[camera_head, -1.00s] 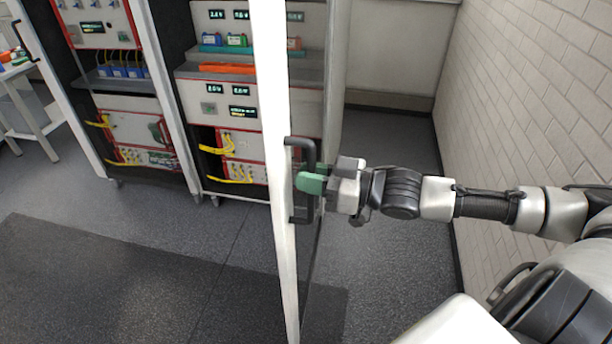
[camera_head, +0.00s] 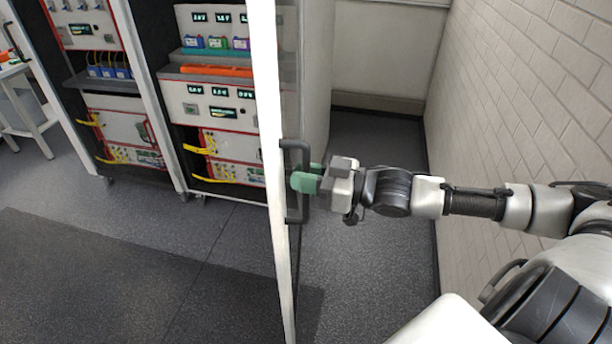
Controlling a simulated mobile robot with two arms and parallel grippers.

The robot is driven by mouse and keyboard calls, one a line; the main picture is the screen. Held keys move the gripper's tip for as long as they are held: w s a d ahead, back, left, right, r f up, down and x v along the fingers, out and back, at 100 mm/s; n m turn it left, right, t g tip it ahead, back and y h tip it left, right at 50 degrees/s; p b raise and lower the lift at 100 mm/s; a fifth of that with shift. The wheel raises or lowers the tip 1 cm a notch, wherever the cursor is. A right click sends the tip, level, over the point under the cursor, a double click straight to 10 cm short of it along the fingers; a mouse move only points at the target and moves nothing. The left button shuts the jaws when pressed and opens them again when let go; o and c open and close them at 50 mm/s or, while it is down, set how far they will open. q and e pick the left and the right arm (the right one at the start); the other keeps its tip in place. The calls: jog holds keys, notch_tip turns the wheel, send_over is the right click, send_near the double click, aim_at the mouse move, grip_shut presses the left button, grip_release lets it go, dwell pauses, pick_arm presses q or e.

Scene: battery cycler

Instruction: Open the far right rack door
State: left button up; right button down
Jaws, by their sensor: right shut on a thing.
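The far right rack door (camera_head: 268,110) stands swung open and shows nearly edge-on as a tall white frame with a glass pane. Its black handle (camera_head: 291,216) is on the door's edge. My right gripper (camera_head: 308,181), with green fingertips, comes in from the right and is shut on the handle. The open rack (camera_head: 190,110) behind the door shows its instruments and yellow cables. My left gripper is out of view.
A white brick wall (camera_head: 530,90) runs along the right. Another open rack (camera_head: 110,105) stands on the left, with a white table (camera_head: 30,110) beyond it. Grey floor (camera_head: 90,230) lies clear in front of the racks.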

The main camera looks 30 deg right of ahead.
jog(key=c, duration=1.1)
grip_release()
jog(key=shift+s+d, duration=0.1)
jog(key=p+v, duration=0.9)
jog(key=v, duration=0.1)
jog(key=shift+s+d, duration=0.2)
jog(key=shift+s, duration=0.05)
